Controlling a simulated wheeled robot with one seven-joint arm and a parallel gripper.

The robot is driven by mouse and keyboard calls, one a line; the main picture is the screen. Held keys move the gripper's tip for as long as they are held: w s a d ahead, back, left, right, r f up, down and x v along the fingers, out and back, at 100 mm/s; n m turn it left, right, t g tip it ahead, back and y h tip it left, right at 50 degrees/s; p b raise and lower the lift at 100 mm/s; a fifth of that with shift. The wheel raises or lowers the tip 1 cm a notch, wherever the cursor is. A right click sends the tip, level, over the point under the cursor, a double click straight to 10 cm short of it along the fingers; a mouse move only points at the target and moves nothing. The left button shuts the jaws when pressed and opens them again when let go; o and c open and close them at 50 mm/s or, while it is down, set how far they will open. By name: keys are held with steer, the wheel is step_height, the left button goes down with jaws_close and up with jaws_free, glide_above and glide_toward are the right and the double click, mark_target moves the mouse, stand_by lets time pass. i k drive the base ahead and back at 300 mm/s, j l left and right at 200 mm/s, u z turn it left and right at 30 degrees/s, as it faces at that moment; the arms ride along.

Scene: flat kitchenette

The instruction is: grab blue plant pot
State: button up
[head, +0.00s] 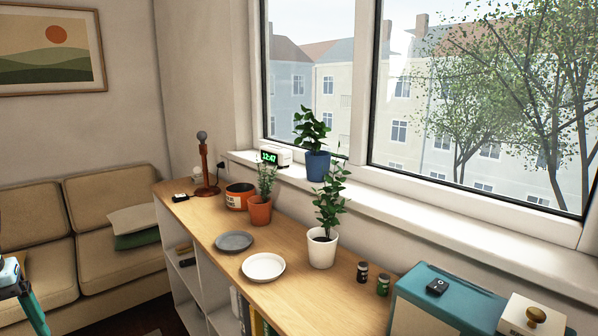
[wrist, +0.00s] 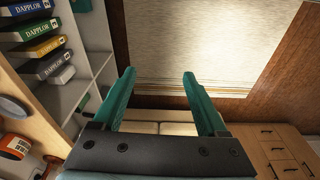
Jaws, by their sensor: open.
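The blue plant pot (head: 317,166) holds a leafy green plant and stands upright on the white window sill, behind the wooden shelf top in the head view. It does not show in the wrist view. My gripper (wrist: 158,80) has teal fingers set wide apart with nothing between them in the wrist view. In the head view, part of my arm shows at the lower left edge, well away from the blue pot.
A white pot (head: 322,250) and an orange pot (head: 260,211), both with plants, stand on the shelf top in front of the sill. A white digital clock (head: 284,157) sits left of the blue pot. Two plates lie nearby. The sill right of the blue pot is clear.

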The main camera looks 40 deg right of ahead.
mark_target(315, 159)
steer(key=i+z, duration=0.1)
steer(key=z, duration=0.25)
steer(key=j+z, duration=0.1)
steer(key=z, duration=0.25)
steer(key=i+j+z, duration=0.1)
steer(key=z, duration=0.25)
